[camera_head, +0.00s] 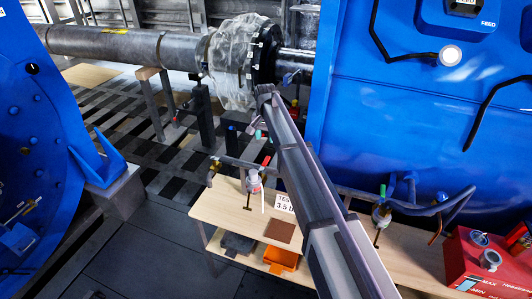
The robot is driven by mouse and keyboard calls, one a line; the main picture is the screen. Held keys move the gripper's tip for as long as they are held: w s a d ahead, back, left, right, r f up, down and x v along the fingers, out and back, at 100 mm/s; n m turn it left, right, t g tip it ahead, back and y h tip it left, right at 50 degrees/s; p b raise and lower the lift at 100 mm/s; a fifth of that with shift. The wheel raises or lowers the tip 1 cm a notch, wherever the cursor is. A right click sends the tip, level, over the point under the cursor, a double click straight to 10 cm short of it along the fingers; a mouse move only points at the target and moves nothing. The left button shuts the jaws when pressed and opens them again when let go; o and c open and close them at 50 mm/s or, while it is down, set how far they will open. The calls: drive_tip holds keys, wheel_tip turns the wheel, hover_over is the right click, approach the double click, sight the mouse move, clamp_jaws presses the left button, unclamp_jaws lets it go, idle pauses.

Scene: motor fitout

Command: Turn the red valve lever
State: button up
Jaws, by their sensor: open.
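The red valve lever (266,161) stands tilted upward above a pale valve body (254,182) at the pipe over the wooden bench. It shows just left of my arm, which crosses the picture from the bottom right. My gripper (260,134) is small in the picture, at the far end of the arm, above the red lever in the image. It is open and looks apart from the lever. The depth between them is hard to judge. The arm hides part of the pipe to the right of the valve.
A green lever (382,191) sits on another valve farther right. The wooden bench (222,207) carries a printed sign (285,204), with an orange bin (281,258) below. A red tank (470,262) stands at bottom right. A large blue housing (410,110) rises behind; a wrapped shaft (235,60) lies beyond.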

sight(266, 160)
wheel_tip(266, 160, down, 11)
drive_tip(key=b, duration=1.1)
drive_tip(key=shift+s, duration=0.15)
drive_tip(key=shift+r, duration=0.15)
drive_tip(key=shift+d, duration=0.1)
clamp_jaws()
